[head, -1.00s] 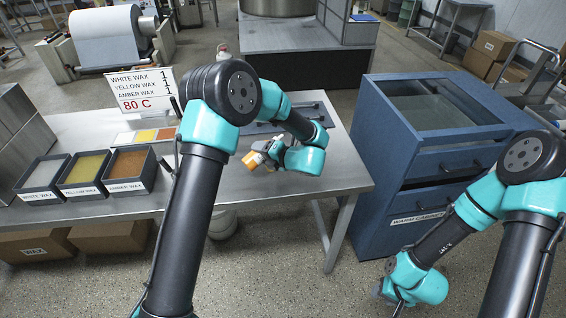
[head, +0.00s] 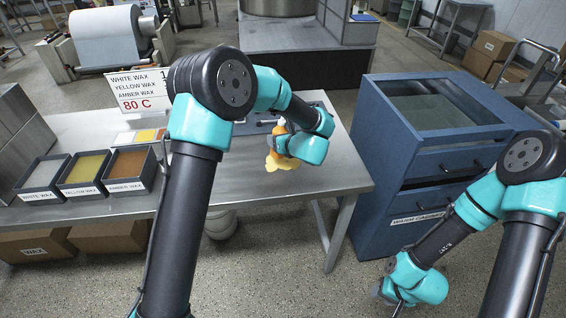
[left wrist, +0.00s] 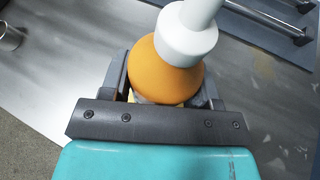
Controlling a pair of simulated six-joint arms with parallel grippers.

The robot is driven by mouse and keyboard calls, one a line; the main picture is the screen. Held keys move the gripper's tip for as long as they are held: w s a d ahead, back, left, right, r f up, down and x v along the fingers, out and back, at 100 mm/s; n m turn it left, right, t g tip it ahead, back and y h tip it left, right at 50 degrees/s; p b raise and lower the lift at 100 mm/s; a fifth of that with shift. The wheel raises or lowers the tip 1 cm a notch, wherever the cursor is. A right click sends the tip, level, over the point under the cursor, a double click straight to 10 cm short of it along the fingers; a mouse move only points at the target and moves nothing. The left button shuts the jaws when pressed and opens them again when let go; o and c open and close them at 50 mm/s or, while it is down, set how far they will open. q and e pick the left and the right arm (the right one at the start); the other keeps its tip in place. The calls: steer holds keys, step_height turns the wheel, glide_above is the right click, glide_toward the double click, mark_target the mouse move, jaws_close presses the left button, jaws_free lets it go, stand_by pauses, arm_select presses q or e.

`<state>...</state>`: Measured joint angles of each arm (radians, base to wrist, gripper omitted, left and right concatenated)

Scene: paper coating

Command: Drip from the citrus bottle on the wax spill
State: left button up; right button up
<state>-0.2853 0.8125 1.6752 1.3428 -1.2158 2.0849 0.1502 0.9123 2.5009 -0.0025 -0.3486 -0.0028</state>
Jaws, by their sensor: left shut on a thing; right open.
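The citrus bottle, orange with a white cap and nozzle, shows in the left wrist view (left wrist: 165,70). My left gripper (head: 278,146) is shut around its lower body over the bench. The bottle looks roughly upright, and its base is hidden by the gripper. A yellow patch (head: 283,163), which looks like the wax spill, shows on the bench directly under the gripper. I cannot tell whether the bottle touches it. My right gripper (head: 388,297) is open and empty, low in front of the blue cabinet, partly hidden by its own wrist.
White, yellow and amber wax trays (head: 125,168) stand at the bench's left. A temperature sign (head: 141,92) stands behind them. A metal plate with a bar (head: 250,127) lies behind my left gripper. The blue warm cabinet (head: 405,160) stands right of the bench, across a gap.

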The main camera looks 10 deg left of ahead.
mark_target(286, 131)
arm_select(q)
steer(key=shift+w+d+n+t, duration=0.5)
steer(key=shift+w+n, duration=0.15)
steer(key=shift+n, duration=0.05)
steer(key=shift+r, duration=0.1)
steer(key=shift+r, duration=1.45)
